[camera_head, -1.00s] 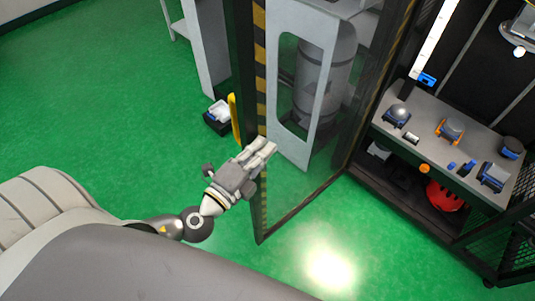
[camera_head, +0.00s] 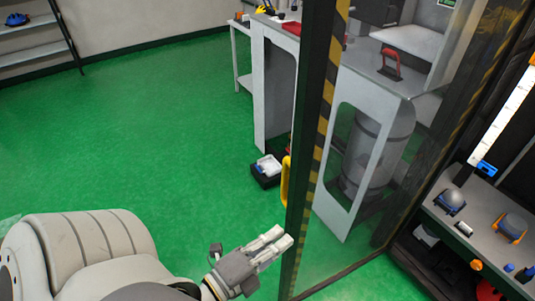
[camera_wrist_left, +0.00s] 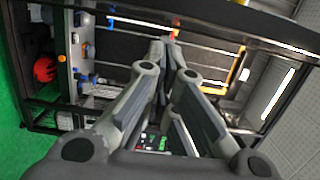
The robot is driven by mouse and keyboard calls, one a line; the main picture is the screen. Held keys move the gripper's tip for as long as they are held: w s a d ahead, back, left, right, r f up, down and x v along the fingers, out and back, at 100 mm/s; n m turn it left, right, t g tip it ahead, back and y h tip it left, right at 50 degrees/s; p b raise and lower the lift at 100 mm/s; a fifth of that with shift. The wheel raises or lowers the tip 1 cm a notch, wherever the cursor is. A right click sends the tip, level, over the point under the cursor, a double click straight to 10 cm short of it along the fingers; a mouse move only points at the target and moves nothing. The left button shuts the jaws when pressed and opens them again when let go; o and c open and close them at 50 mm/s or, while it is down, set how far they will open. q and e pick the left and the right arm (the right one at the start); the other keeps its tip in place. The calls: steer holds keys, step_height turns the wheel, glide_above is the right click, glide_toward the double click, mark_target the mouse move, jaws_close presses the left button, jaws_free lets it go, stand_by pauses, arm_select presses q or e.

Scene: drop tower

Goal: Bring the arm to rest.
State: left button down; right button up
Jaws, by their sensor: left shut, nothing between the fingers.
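My left gripper (camera_head: 268,246) is at the lower middle of the head view, held over the green floor with its fingers close to the striped post of the tower's door. It is shut and empty. In the left wrist view its fingers (camera_wrist_left: 167,60) come together, with the tower's frame and shelf behind them. I cannot tell whether the fingertips touch the post. My right gripper is in neither view.
The clear door (camera_head: 365,240) with a yellow handle (camera_head: 286,180) stands just right of my left gripper. Behind it is a grey cabinet (camera_head: 335,215). A shelf (camera_head: 490,235) with several devices is at right. The green floor (camera_head: 150,120) at left is free.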

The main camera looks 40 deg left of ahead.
arm_select(q)
steer(key=shift+s+a, duration=0.2)
steer(key=shift+s, duration=1.2)
steer(key=a+f+n+g+y+b, duration=0.1)
steer(key=a+f+n+g+y, duration=0.15)
steer(key=a+f, duration=0.7)
steer(key=a+f+n+g+y+b, duration=0.1)
steer(key=a+f+n+g+y, duration=0.2)
steer(key=f, duration=1.3)
steer(key=s+a+f+n+g+b, duration=0.1)
steer(key=s+f+g, duration=0.2)
steer(key=f, duration=0.5)
steer(key=s+a+f+n+g, duration=0.2)
steer(key=s+f, duration=0.2)
steer(key=f, duration=0.3)
steer(key=s+d+f+n+g+h+b, duration=0.1)
steer(key=s+d+f+n+g, duration=0.2)
steer(key=s+d+f, duration=0.4)
steer(key=s+d+f+n+g+h+b, duration=0.1)
steer(key=s+d+f+n+g, duration=0.2)
steer(key=f, duration=0.9)
steer(key=s+d+n, duration=0.3)
steer(key=s+d, duration=0.1)
steer(key=s, duration=0.1)
steer(key=shift+h, duration=0.35)
